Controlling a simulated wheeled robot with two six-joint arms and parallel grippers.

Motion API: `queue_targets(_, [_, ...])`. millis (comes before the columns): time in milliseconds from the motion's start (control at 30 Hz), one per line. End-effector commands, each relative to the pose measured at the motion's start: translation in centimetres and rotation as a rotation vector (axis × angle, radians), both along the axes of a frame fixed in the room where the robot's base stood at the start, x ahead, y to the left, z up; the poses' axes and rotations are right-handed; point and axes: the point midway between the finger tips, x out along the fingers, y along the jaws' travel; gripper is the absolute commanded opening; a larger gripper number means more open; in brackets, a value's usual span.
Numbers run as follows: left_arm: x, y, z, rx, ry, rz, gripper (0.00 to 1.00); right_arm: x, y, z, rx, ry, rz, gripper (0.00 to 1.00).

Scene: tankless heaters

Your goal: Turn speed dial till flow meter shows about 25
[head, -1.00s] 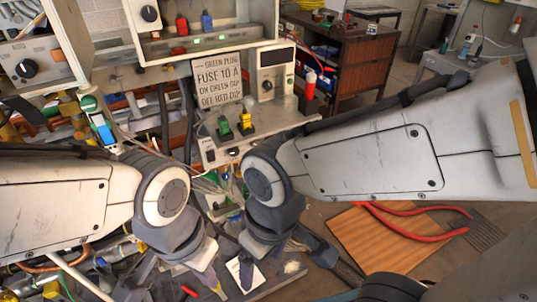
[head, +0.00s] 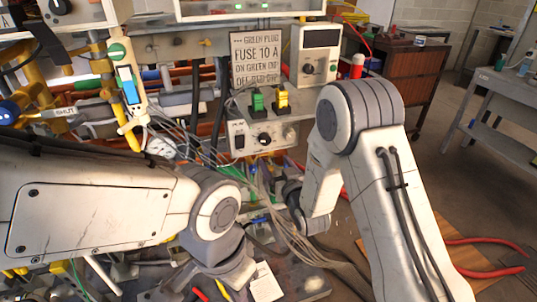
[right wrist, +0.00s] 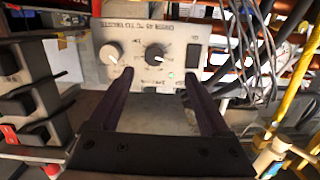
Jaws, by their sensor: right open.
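A grey control box holds a black knob (head: 264,139), likely the speed dial, between a black switch (head: 239,142) and a pale knob (head: 290,133). In the right wrist view the box appears upside down, with the black knob (right wrist: 155,52) ahead, roughly centred between the fingers. My right gripper (right wrist: 158,74) is open and empty, its fingertips short of the knob. In the head view the right gripper (head: 291,192) is below and right of the box.
A fuse sign (head: 256,58) stands above green and yellow plugs (head: 270,99). A box with a dark display (head: 321,38) is beside it. Loose cables (head: 275,210) hang below the control box. Yellow pipes and a blue handle (head: 9,112) are at left.

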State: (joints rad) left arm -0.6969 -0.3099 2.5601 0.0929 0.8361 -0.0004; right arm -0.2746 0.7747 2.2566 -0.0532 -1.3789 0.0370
Motion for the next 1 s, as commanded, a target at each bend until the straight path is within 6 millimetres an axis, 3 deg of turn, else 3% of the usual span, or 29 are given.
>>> queue_targets(33, [0.0, 0.0, -0.5, 0.000, 0.000, 0.000, 0.00, 0.2, -0.5, -0.7, 0.010, -0.025, -0.006, 0.81])
queue_targets(267, [0.0, 0.0, -0.5, 0.000, 0.000, 0.000, 0.00, 1.4, -0.7, -0.4, 0.031, -0.081, -0.013, 0.81])
queue_targets(700, [0.0, 0.0, 0.0, 0.000, 0.000, 0.000, 0.00, 8.5, 1.7, -0.4, 0.030, -0.079, -0.013, 0.81])
queue_targets(1000, [0.0, 0.0, 0.1, 0.000, 0.000, 0.000, 0.00, 10.3, 2.3, -0.5, 0.029, -0.076, -0.013, 0.81])
